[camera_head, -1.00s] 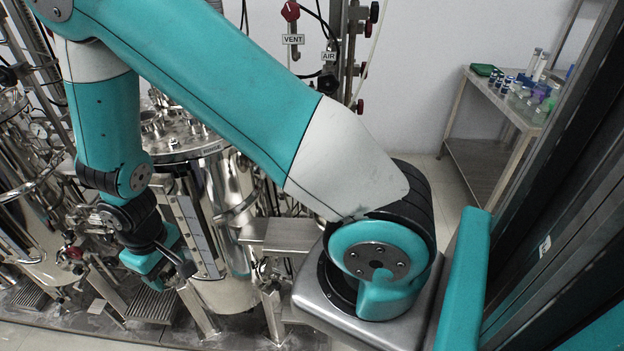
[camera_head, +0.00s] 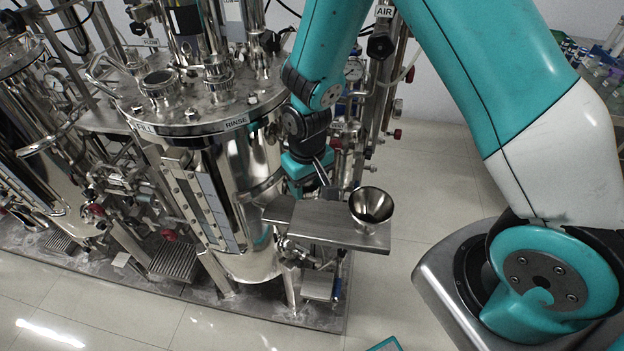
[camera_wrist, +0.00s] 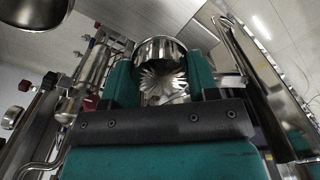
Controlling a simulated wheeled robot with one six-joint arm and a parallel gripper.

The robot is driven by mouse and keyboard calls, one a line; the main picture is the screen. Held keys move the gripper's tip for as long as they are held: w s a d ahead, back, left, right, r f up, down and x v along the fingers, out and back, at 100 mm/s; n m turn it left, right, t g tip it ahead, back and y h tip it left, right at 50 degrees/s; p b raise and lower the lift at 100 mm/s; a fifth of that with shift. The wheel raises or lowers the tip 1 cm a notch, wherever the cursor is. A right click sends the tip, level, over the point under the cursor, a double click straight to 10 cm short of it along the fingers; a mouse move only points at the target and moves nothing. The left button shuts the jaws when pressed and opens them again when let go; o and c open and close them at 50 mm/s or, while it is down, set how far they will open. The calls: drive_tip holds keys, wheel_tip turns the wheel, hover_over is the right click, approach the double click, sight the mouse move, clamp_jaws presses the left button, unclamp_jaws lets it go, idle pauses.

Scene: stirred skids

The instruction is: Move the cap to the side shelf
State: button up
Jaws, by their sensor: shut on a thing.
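In the wrist view my gripper (camera_wrist: 160,88) is shut on a shiny round metal cap (camera_wrist: 158,50), which sits between the two teal fingers and shows a toothed inside. In the head view my gripper (camera_head: 306,186) hangs just right of the steel vessel, behind the side shelf. The cap cannot be made out there. The side shelf (camera_head: 325,227) is a flat metal plate at the vessel's right side. A metal funnel-like bowl (camera_head: 371,206) stands at its right end. The shelf's left and middle part looks bare.
The steel vessel (camera_head: 225,170), labelled RINSE, stands left of my gripper. Pipes and valves (camera_head: 383,45) rise close behind my arm. A second vessel (camera_head: 40,110) is at far left. A bench with small items (camera_head: 600,60) is at top right. Floor in front is open.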

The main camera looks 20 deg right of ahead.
sight(309, 216)
wheel_tip(309, 216, down, 8)
drive_tip(key=b, duration=0.6)
drive_tip(key=shift+f, duration=0.15)
drive_tip(key=shift+f+b, duration=0.5)
drive_tip(key=shift+f, duration=0.2)
drive_tip(key=o, duration=1.1)
wheel_tip(309, 216, up, 7)
drive_tip(key=p, duration=0.6)
drive_tip(key=shift+r, duration=0.15)
